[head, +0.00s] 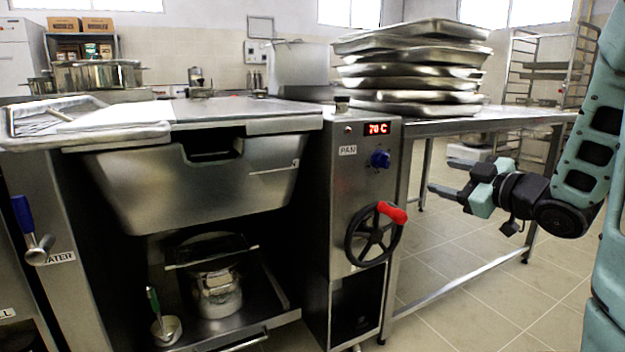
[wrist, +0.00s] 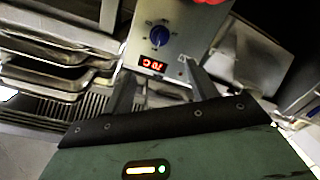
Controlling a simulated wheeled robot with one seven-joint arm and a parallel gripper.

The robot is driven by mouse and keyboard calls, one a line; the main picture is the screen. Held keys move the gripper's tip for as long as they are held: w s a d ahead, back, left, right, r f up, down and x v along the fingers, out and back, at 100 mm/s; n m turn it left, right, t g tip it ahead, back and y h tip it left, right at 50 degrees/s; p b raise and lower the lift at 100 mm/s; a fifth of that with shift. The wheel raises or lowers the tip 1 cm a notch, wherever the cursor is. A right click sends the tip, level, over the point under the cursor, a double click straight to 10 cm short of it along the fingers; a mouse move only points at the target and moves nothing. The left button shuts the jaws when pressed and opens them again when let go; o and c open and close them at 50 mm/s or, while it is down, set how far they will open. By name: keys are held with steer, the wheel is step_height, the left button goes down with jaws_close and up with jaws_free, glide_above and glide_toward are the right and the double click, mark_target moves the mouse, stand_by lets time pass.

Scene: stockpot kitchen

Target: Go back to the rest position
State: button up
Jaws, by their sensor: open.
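My gripper (head: 440,175) is at the right of the head view, held out level in front of the steel table and to the right of the control column. Its two fingers are apart and point left, with nothing between them. In the wrist view, the spread fingers of my gripper (wrist: 160,78) point toward the control panel, with its blue knob (wrist: 159,36) and red display (wrist: 153,64) beyond them. No contact with anything shows.
The control column (head: 350,190) carries a handwheel (head: 374,240) with a red handle. A tilting pan (head: 200,185) stands left of it. Several stacked trays (head: 415,70) sit on the steel table (head: 500,120). A rack (head: 540,70) stands behind. The tiled floor below my gripper is clear.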

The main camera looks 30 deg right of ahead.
steer(key=w+a+f+m+g, duration=0.1)
steer(key=w+a+f+g, duration=0.15)
steer(key=a, duration=0.45)
steer(key=w+a+f+g, duration=0.1)
steer(key=a+f+g, duration=0.15)
steer(key=a, duration=0.35)
steer(key=w+a+f+m+g, duration=0.1)
steer(key=w+a+f+g, duration=0.1)
steer(key=a+f, duration=0.35)
steer(key=s+a+f+n+g, duration=0.1)
steer(key=s+a+g, duration=0.2)
steer(key=s+a, duration=0.3)
steer(key=s+a+f+g, duration=0.2)
steer(key=s+a, duration=0.2)
steer(key=a, duration=0.4)
steer(key=s+a+n+g, duration=0.1)
steer(key=s+a+g, duration=0.5)
steer(key=s, duration=0.8)
step_height(320, 180, up, 37)
steer(key=p, duration=3.8)
steer(key=shift+a+t, duration=0.3)
steer(key=shift+t, duration=0.1)
steer(key=shift+w+r, duration=0.1)
